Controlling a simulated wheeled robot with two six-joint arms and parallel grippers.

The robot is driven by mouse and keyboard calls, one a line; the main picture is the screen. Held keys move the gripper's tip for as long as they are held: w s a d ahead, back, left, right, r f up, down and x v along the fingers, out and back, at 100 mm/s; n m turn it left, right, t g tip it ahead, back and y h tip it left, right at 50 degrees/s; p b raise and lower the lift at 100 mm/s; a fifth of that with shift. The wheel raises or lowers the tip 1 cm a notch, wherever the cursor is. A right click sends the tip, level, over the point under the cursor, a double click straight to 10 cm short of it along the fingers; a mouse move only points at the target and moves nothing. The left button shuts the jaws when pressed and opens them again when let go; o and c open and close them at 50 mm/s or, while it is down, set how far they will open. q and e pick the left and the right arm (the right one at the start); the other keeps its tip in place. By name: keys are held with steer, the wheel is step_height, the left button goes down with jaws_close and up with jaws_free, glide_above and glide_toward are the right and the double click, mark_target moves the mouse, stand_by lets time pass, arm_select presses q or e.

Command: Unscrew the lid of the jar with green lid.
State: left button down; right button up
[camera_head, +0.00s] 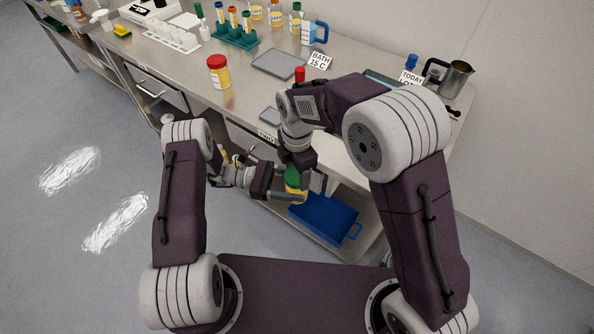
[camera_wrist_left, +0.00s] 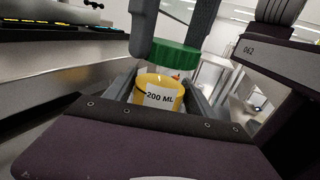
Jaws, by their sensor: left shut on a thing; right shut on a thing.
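The jar (camera_head: 297,195) has yellow contents and a green lid (camera_head: 293,177). It is held up in front of the bench, above the blue bin. My left gripper (camera_head: 288,196) is shut around the jar body; in the left wrist view its fingers flank the jar (camera_wrist_left: 160,94), which reads "200 ML". My right gripper (camera_head: 297,168) comes down from above and is shut on the green lid, which also shows in the left wrist view (camera_wrist_left: 174,58). The right fingertips are partly hidden in the head view.
The steel bench (camera_head: 190,75) lies beyond, with a red-lidded jar (camera_head: 218,72), a grey tray (camera_head: 278,64), a tube rack (camera_head: 235,38) and a steel jug (camera_head: 456,78). A blue bin (camera_head: 325,218) sits on the lower shelf. Floor at left is clear.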

steer(key=shift+n, duration=0.3)
steer(key=shift+r, duration=0.25)
steer(key=shift+r, duration=0.9)
